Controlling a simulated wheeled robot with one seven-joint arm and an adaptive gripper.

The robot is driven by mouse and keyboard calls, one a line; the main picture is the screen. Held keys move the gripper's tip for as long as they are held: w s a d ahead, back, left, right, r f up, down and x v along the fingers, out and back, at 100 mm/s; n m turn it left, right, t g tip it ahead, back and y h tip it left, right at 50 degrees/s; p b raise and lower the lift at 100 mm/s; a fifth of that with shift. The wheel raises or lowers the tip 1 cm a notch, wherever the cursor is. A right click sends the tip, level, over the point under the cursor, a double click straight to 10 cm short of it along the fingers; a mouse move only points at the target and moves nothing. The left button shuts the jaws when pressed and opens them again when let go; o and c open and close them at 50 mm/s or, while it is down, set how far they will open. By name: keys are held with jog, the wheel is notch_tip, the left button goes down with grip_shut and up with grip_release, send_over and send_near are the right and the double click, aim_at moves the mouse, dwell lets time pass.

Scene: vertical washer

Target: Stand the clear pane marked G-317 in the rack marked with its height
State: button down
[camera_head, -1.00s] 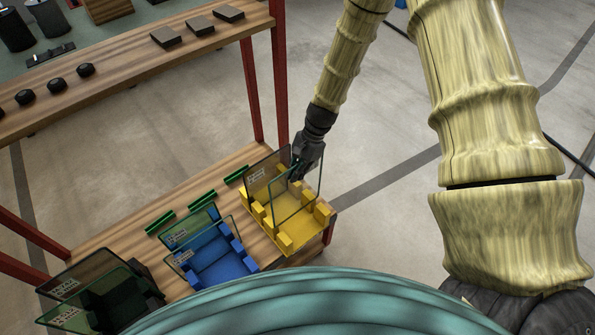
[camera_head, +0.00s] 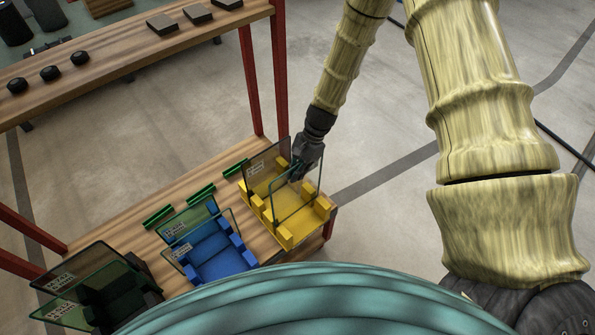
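A yellow rack (camera_head: 289,235) stands at the right end of the low wooden shelf. A clear pane (camera_head: 294,203) with green edges stands upright in its front part. A darker tinted pane (camera_head: 262,171) with a pale label stands behind it. My gripper (camera_head: 299,173) points down at the clear pane's upper edge and overlaps it. The fingers are too small and dark to show whether they are clamped on it. No mark on the clear pane can be read, and G-317 is not legible anywhere. Whether its lower edge is fully seated cannot be told.
A blue rack (camera_head: 222,266) and a black rack (camera_head: 125,287) stand to the left, holding labelled panes. Several green slotted holders (camera_head: 201,194) lie behind. The upper wooden shelf (camera_head: 110,72) carries dark blocks and round pieces. Red posts (camera_head: 279,80) flank the shelves.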

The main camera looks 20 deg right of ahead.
notch_tip(320, 180, down, 6)
jog(key=b, duration=0.3)
jog(key=shift+f, duration=0.2)
dwell(0.7)
jog(key=shift+f+b, duration=0.6)
jog(key=shift+f, duration=0.1)
dwell(1.1)
jog(key=c, duration=1.6)
grip_release()
jog(key=shift+o, duration=0.2)
jog(key=v, duration=1.2)
jog(key=shift+r, duration=0.2)
notch_tip(320, 180, up, 10)
jog(key=p, duration=0.8)
send_over(297, 186)
jog(key=w+d, duration=0.2)
jog(key=d, duration=0.3)
jog(key=shift+s+a+f, duration=0.15)
jog(key=shift+s+a, duration=0.05)
